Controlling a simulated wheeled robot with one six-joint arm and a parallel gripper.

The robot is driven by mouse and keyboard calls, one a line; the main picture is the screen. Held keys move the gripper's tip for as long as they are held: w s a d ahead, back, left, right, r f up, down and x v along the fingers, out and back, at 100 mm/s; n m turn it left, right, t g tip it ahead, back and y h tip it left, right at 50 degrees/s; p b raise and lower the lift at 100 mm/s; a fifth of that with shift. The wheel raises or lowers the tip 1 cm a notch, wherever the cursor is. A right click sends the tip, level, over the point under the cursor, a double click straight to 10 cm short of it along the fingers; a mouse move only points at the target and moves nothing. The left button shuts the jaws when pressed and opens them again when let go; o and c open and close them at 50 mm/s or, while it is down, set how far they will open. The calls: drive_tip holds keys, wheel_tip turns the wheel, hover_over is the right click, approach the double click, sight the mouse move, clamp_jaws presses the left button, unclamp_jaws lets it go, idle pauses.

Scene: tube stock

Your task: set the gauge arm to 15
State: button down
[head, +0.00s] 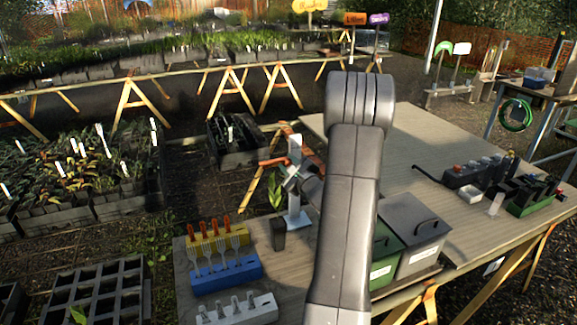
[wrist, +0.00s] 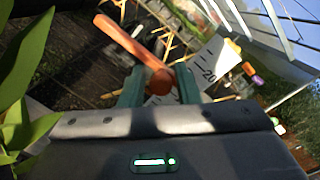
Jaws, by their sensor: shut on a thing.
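The gauge (head: 294,207) is a pale upright stand on the wooden table, partly hidden behind my gripper. In the wrist view its white scale plate (wrist: 218,58) shows a 20 and black tick marks; other numbers are hidden or unreadable. The orange gauge arm (wrist: 122,38) slants from the upper left down to a round orange end between my fingers. My gripper (wrist: 160,86) is shut on this end, with a teal finger on each side. In the head view my gripper (head: 291,172) is at the upper part of the stand. The arm's exact reading cannot be told.
A yellow rack (head: 217,242), a blue rack (head: 226,275) and a grey rack (head: 238,311) stand at the front left. A dark block (head: 278,234) is near the stand. A lidded grey bin (head: 415,232) is right of my arm. The back of the table is clear.

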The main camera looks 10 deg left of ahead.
drive_tip(key=shift+f+b, duration=0.5)
drive_tip(key=shift+f, duration=0.4)
drive_tip(key=shift+r, duration=0.1)
drive_tip(key=c, duration=1.3)
unclamp_jaws()
drive_tip(key=shift+c, duration=0.2)
drive_tip(key=b+v, duration=0.3)
drive_tip(key=v, duration=1.1)
drive_tip(key=shift+w, duration=0.1)
